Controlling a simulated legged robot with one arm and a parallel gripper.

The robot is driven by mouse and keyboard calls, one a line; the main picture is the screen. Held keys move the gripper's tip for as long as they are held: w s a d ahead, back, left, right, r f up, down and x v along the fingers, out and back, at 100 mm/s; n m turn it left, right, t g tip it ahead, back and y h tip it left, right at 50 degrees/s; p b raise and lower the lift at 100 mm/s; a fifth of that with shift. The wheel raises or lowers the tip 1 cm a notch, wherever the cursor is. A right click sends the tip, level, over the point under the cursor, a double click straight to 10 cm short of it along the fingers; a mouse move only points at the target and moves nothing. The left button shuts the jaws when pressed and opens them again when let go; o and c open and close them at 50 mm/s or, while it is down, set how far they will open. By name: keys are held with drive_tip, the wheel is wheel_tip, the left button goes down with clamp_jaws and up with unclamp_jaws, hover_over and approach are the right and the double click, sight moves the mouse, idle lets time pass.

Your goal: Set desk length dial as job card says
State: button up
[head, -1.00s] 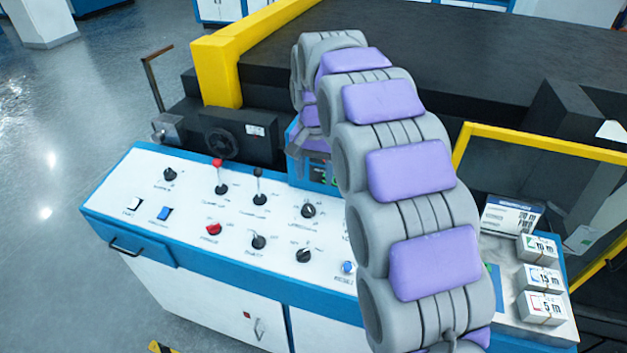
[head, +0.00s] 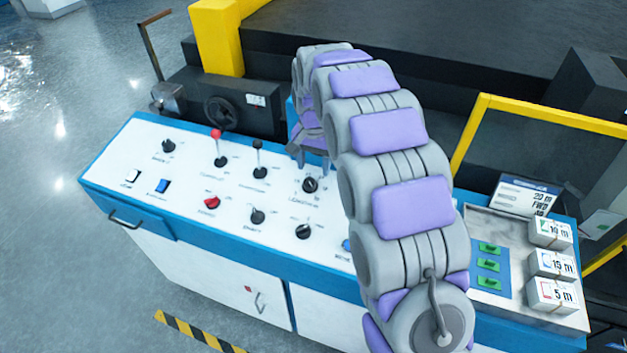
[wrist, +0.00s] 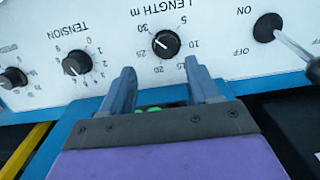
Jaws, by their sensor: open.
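The length dial (wrist: 166,44) is a round black knob with a white mark, labelled "LENGTH m", upside down in the wrist view. Numbers 5, 10, 15, 20 and 30 show around it. The white mark points toward the 30 side; its exact setting is hard to tell. In the head view the dial (head: 310,185) sits just below my gripper (head: 310,160). My gripper (wrist: 160,85) is open and empty, its fingertips apart from the dial, at the panel's edge in the picture. The job card (head: 527,197) stands at the right; it reads "20 m", "FWD" and "10".
The tension knob (wrist: 77,62) and a switch lever (wrist: 295,45) flank the dial. Red-topped (head: 217,145) and black (head: 258,158) levers rise from the panel (head: 130,205). Boxes marked 10 m (head: 550,233), 15 m (head: 552,263) and 5 m (head: 552,295) sit right. A yellow-framed guard (head: 545,113) stands behind.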

sight(312, 180)
drive_tip(key=f, duration=0.2)
drive_tip(key=a+f, duration=0.1)
drive_tip(key=a+f+b, duration=0.1)
drive_tip(key=f, duration=0.1)
drive_tip(key=shift+f, duration=0.3)
drive_tip(key=shift+d, duration=0.75)
drive_tip(key=shift+a, duration=0.55)
drive_tip(key=c, duration=0.6)
drive_tip(key=shift+d, duration=0.2)
drive_tip(key=c, duration=0.4)
